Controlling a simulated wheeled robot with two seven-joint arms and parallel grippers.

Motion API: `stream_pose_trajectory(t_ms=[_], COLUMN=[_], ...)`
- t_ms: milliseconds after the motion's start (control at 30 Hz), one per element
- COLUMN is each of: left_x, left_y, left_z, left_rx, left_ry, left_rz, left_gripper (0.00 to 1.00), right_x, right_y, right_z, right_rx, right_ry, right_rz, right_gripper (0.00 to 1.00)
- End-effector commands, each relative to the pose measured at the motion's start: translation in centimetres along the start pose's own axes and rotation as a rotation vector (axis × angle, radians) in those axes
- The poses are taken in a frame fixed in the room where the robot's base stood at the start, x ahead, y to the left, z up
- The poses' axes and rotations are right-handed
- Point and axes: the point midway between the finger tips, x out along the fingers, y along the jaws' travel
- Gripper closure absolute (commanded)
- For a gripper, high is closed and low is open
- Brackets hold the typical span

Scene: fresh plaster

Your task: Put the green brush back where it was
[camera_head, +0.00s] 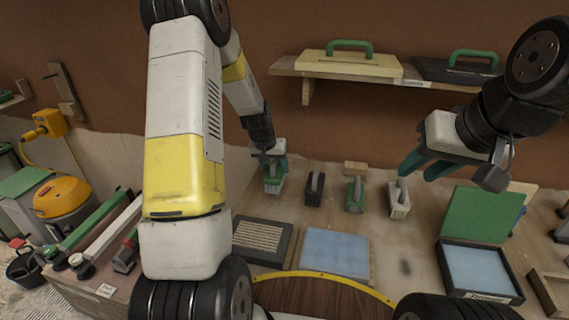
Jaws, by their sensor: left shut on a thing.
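Several brushes stand in a row on the bench at the wall's foot. My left gripper (273,168) reaches down to the row's left end and is shut on a brush (272,185) with a pale lower part. The green-looking fingers hide much of it, so its own colour and whether it touches the bench are unclear. To its right stand a dark brush (315,188), a brush with a green body (355,194) and a pale grey brush (398,200). My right gripper (424,168) is open and empty above the bench, right of the row.
A wall shelf (285,67) holds two floats with green handles. In front of the brushes lie a dark grated tray (262,240) and a blue pad (335,252). A labelled tray (482,294) and a green board (478,213) are at right. Bare bench lies between.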

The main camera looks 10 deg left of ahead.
Motion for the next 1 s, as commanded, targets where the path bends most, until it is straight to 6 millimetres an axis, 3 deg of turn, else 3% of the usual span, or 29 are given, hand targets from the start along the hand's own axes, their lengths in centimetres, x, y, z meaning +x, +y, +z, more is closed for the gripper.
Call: stream_pose_trajectory(t_ms=[133, 367, 733, 767, 800, 867, 1000], left_x=[0.5, 3.5, 3.9, 3.9, 3.9, 3.9, 3.9], left_y=[-0.3, -0.7, -0.7, -0.7, -0.7, -0.7, -0.7], left_z=[-1.0, 0.4, 0.5, 0.5, 0.5, 0.5, 0.5], left_rx=[-0.001, -0.001, 0.000, 0.000, 0.000, 0.000, 0.000], left_ry=[0.002, -0.001, 0.000, 0.000, 0.001, 0.001, 0.001], left_rz=[0.000, 0.000, 0.000, 0.000, 0.000, 0.000, 0.000], left_gripper=[0.83, 0.83, 0.83, 0.39, 0.31, 0.23, 0.23], right_x=[0.0, 0.0, 0.0, 0.0, 0.0, 0.0, 0.0], right_y=[0.0, 0.0, 0.0, 0.0, 0.0, 0.0, 0.0], right_z=[0.0, 0.0, 0.0, 0.0, 0.0, 0.0, 0.0], right_rx=[0.000, 0.000, 0.000, 0.000, 0.000, 0.000, 0.000], right_ry=[0.000, 0.000, 0.000, 0.000, 0.000, 0.000, 0.000], right_rz=[0.000, 0.000, 0.000, 0.000, 0.000, 0.000, 0.000], right_gripper=[0.66, 0.66, 0.66, 0.66, 0.66, 0.66, 0.66])
